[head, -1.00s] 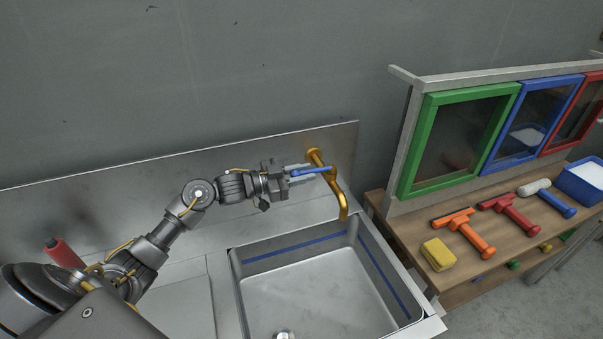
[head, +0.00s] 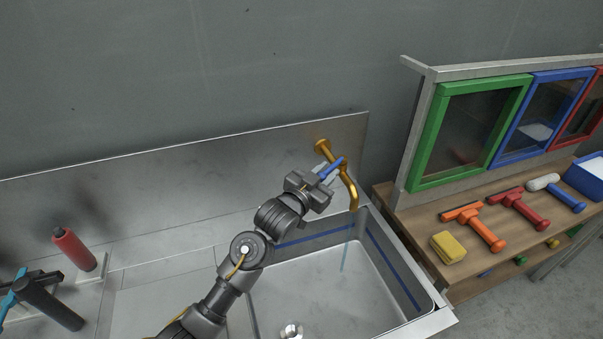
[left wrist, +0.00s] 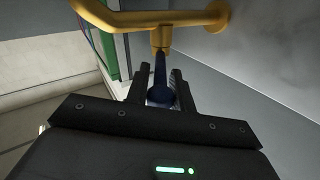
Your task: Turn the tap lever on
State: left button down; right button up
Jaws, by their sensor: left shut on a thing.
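The brass tap (head: 351,190) sticks out from the metal backsplash above the sink, and its spout hangs over the basin. Its blue lever (head: 332,168) points down and left from the tap body, toward my gripper. My left gripper (head: 327,176) is shut on the lever. In the left wrist view the dark blue lever (left wrist: 160,75) runs from the brass tap (left wrist: 150,19) down between my two fingers (left wrist: 161,88). A thin bluish stream of water (head: 346,254) falls from the spout into the sink. My right gripper is not in view.
The steel sink (head: 385,285) has a blue line inside its walls. A red bottle (head: 75,250) stands at the left. On the right, a wooden bench (head: 420,222) holds a yellow sponge (head: 448,247), an orange squeegee (head: 484,232), a red squeegee (head: 525,211) and a blue tub (head: 588,180).

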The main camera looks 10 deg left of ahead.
pick_arm(q)
jog(key=shift+s+d+n+t+y, duration=0.2)
jog(key=shift+d+n+t+y, duration=0.15)
jog(key=shift+y, duration=0.25)
jog(key=c, duration=1.4)
grip_release()
jog(key=shift+c, duration=0.2)
jog(key=shift+s+r, duration=0.1)
jog(key=shift+s, duration=0.05)
jog(key=p+v, duration=0.5)
jog(key=v, duration=0.5)
jog(key=shift+s+p, duration=0.2)
jog(key=shift+p, duration=0.15)
